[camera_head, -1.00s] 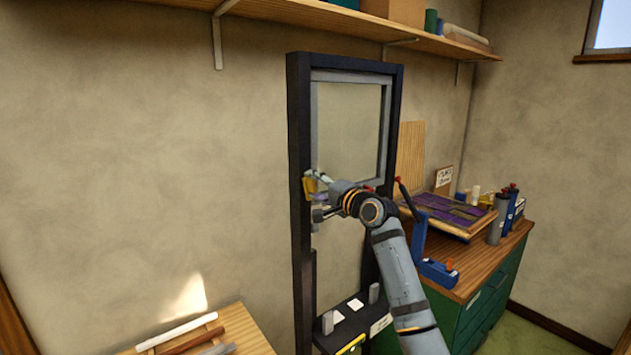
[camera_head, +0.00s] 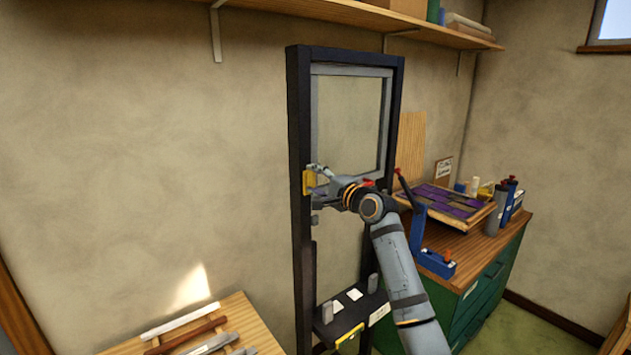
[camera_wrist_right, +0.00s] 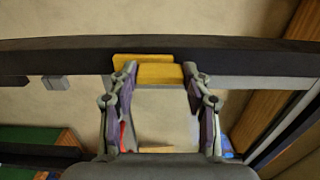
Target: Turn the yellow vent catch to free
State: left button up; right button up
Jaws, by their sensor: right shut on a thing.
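The yellow vent catch (camera_head: 308,183) sits on the left post of the dark upright frame (camera_head: 298,120). It also shows in the right wrist view (camera_wrist_right: 157,68), as a yellow block against the dark bar. My right gripper (camera_head: 317,181) is at the catch, coming from the right. In the right wrist view its two fingers (camera_wrist_right: 160,72) stand on either side of the yellow part and are shut on it. The fingers hide part of the catch in the head view. My left gripper is not in view.
A grey-edged pane (camera_head: 350,120) fills the frame's upper part. A dark ledge (camera_head: 352,312) with grey posts crosses lower down. A green workbench (camera_head: 490,285) with a blue tool (camera_head: 430,255) stands right. A wooden rack (camera_head: 240,325) with rods is at lower left.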

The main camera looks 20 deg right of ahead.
jog(key=o, duration=1.2)
jog(key=shift+c, duration=0.2)
jog(key=v, duration=1.2)
